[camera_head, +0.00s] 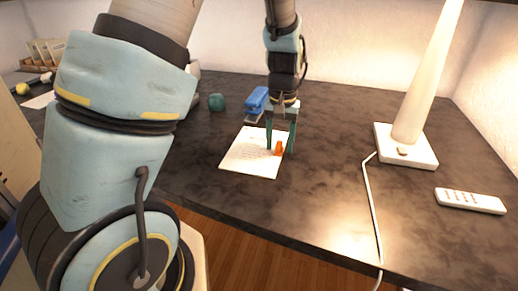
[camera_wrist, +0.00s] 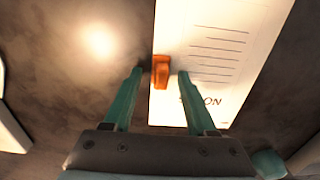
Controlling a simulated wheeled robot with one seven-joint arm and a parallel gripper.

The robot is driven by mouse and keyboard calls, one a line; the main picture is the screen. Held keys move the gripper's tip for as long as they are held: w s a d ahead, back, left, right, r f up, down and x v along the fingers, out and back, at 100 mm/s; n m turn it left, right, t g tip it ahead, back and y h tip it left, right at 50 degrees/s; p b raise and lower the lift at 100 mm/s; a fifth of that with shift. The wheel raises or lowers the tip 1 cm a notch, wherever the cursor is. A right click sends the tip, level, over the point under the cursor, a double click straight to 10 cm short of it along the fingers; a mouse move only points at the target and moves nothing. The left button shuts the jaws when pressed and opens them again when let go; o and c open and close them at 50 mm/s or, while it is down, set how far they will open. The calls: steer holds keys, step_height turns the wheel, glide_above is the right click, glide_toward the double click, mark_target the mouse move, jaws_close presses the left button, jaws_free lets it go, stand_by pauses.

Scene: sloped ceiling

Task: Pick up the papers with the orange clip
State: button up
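The papers (camera_head: 250,158) lie flat on the dark desk as a white sheet with printed lines. The orange clip (camera_head: 279,148) sits on their right edge. In the wrist view the papers (camera_wrist: 215,60) show text lines, and the orange clip (camera_wrist: 161,72) stands at their left edge. My gripper (camera_head: 281,150) is directly over the clip, pointing down. In the wrist view its green fingers (camera_wrist: 160,72) are apart, one on each side of the clip, with visible gaps. I cannot tell how far above the desk the tips are.
A blue stapler (camera_head: 257,101) and a teal object (camera_head: 216,102) stand behind the papers. To the right are a lit lamp (camera_head: 408,140) with a white cord (camera_head: 370,205) and a white remote (camera_head: 470,200). The desk's front edge is close to the papers.

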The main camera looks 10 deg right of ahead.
jaws_close()
stand_by(0.6)
step_height(320, 180, up, 14)
steer(key=p, duration=0.3)
stand_by(0.4)
